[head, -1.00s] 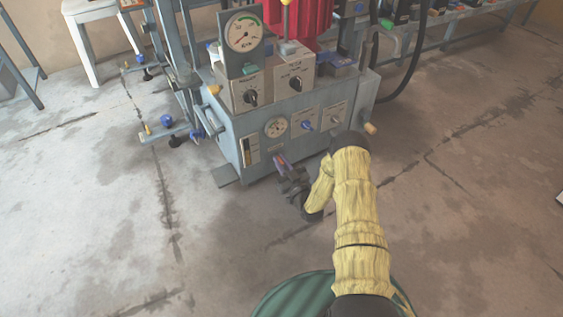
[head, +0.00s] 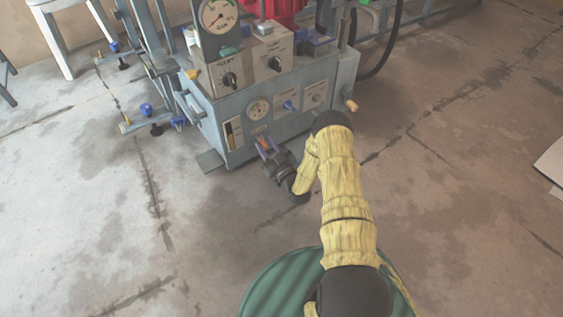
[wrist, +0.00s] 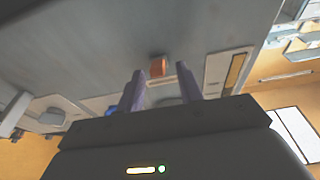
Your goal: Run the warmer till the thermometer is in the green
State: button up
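The grey machine (head: 290,90) stands ahead of me in the head view. A large round dial (head: 218,16) with a red needle sits at its top, cut by the frame edge. A smaller dial (head: 259,110) is on the front panel, beside a narrow upright gauge (head: 233,133); I cannot tell which one is the thermometer. Two black knobs, left (head: 230,79) and right (head: 275,64), are on upper boxes. My gripper (head: 264,146) is open and low at the front panel. In the wrist view its two purple fingers (wrist: 160,88) are apart, with an orange-red block (wrist: 158,66) beyond them.
A blue switch (head: 290,106) and another knob (head: 317,98) are right of the small dial. A wooden-ended handle (head: 351,105) juts out at the right corner. Blue and black clamp parts (head: 147,112) stick out at left.

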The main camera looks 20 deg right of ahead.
jog(key=r+p+v, duration=0.3)
jog(key=p+v, duration=0.6)
jog(key=v, duration=0.7)
jog(key=shift+s, duration=0.3)
jog(key=shift+d+p, duration=0.1)
jog(key=shift+p, duration=0.2)
